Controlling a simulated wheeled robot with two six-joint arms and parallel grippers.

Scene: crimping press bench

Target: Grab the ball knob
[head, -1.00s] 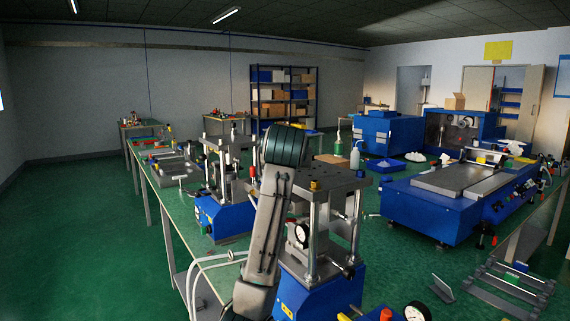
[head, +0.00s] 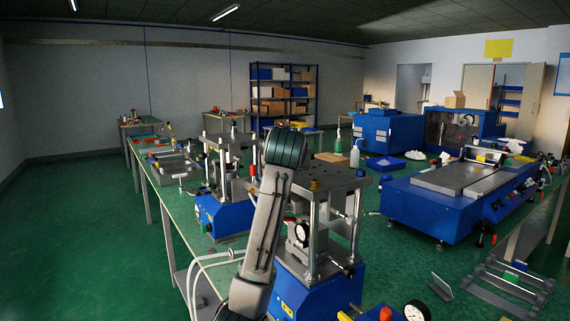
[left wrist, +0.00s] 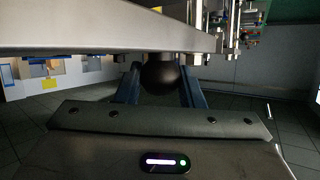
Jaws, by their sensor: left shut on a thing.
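The black ball knob (left wrist: 160,76) shows in the middle of the left wrist view, under a grey metal bar or plate. My left gripper (left wrist: 158,88) has its two dark blue fingers on either side of the ball and is shut on it. In the head view, my left arm stands in front of the nearest blue press (head: 318,292), which has steel columns and a grey top plate. The ball knob and the left fingers cannot be made out there. My right gripper is in neither view.
A second blue press (head: 226,215) stands on the bench at the left. A long blue machine (head: 440,208) is at the right, with a white bottle (head: 354,158) and a blue tray (head: 385,163) behind. A dial gauge (head: 416,311) is at the bottom. Green floor is open at the left.

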